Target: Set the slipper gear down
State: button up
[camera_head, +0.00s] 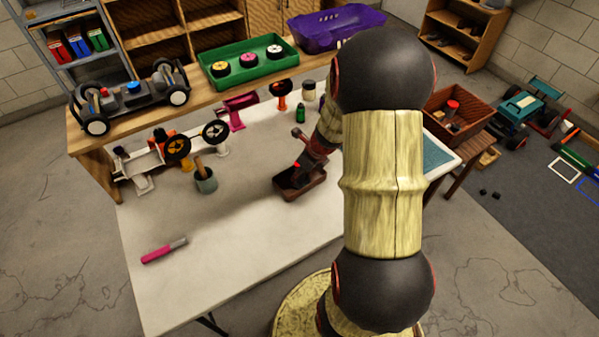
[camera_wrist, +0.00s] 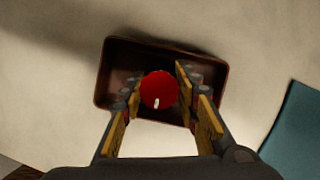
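The slipper gear appears to be the round red piece (camera_wrist: 158,90) with a small white mark, seen between my fingers in the wrist view. My gripper (camera_wrist: 160,84) points down over a small dark brown tray (camera_wrist: 104,72). Its two yellow-padded fingers stand apart, one on each side of the red piece, which fills the gap at their tips. In the head view my gripper (camera_head: 300,166) is low at the tray (camera_head: 314,190) on the white table. Whether the red piece touches the tray floor cannot be told.
A green tray (camera_head: 225,82) and a purple bin (camera_head: 310,35) stand on the back shelf. The table front is mostly clear.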

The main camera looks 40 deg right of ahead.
jog(key=shift+o, duration=1.2)
jog(key=shift+s+r+p, duration=0.1)
jog(key=shift+r+p, duration=0.2)
jog(key=shift+r, duration=0.2)
jog(key=a+p+v, duration=0.1)
jog(key=p+v, duration=0.4)
jog(key=v, duration=0.6)
jog(key=a+r+n, duration=1.5)
jog(key=a+n, duration=0.2)
jog(key=s+a+r+n+t, duration=0.1)
jog(key=s+a+r+n, duration=0.7)
jog(key=n, duration=0.9)
jog(key=shift+s+a+n+h, duration=0.3)
jog(key=shift+s+a, duration=0.45)
jog(key=shift+s, duration=0.35)
